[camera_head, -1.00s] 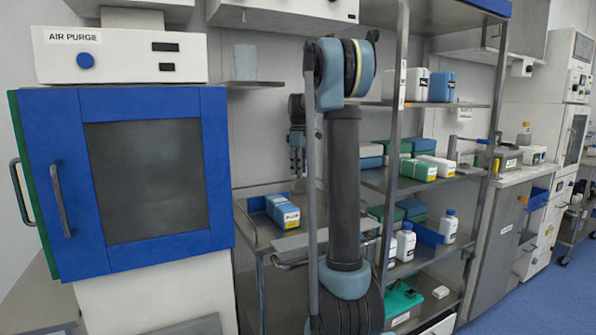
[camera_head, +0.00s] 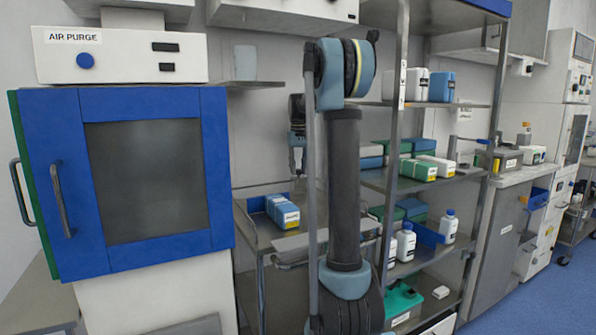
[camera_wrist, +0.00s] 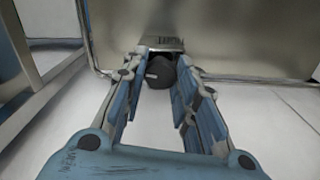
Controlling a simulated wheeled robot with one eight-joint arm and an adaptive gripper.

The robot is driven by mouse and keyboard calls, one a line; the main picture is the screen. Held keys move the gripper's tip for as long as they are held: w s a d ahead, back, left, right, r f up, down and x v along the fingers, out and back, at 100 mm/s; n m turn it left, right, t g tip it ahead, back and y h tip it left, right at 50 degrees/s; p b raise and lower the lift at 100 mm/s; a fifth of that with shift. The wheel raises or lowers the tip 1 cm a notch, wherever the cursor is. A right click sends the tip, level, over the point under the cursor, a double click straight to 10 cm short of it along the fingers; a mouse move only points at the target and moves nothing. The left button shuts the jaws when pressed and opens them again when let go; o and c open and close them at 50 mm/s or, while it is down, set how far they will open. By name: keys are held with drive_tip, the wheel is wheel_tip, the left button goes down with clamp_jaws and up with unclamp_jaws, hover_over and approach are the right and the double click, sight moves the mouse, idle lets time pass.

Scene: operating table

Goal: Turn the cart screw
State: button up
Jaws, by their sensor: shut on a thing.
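In the wrist view a dark round knob (camera_wrist: 159,71), which looks like the cart screw, sits between the fingertips of my gripper (camera_wrist: 163,78). The fingers are closed in on it from both sides. A grey metal panel (camera_wrist: 255,45), likely part of the cart, lies behind it. In the head view my gripper (camera_head: 297,157) hangs beside the wall, partly hidden behind my own arm. The knob cannot be made out in the head view.
A metal cart (camera_head: 247,229) holding blue and white boxes (camera_head: 283,212) stands below my gripper. A blue-fronted cabinet (camera_head: 217,165) is at left. A steel shelf rack (camera_head: 392,145) with bottles and boxes stands close at right. Blue floor (camera_head: 545,295) is open at far right.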

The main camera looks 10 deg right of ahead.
sight(298, 170)
drive_tip(key=m, duration=0.4)
drive_tip(key=shift+w+r+m, duration=0.1)
drive_tip(key=shift+w+m, duration=0.1)
drive_tip(key=shift+m, duration=0.1)
drive_tip(key=m, duration=1)
drive_tip(key=shift+m, duration=0.4)
drive_tip(key=m, duration=0.4)
drive_tip(key=shift+m, duration=0.3)
drive_tip(key=o, duration=1.1)
drive_tip(key=shift+s, duration=0.1)
wheel_tip(298, 170, up, 12)
drive_tip(key=shift+f, duration=0.1)
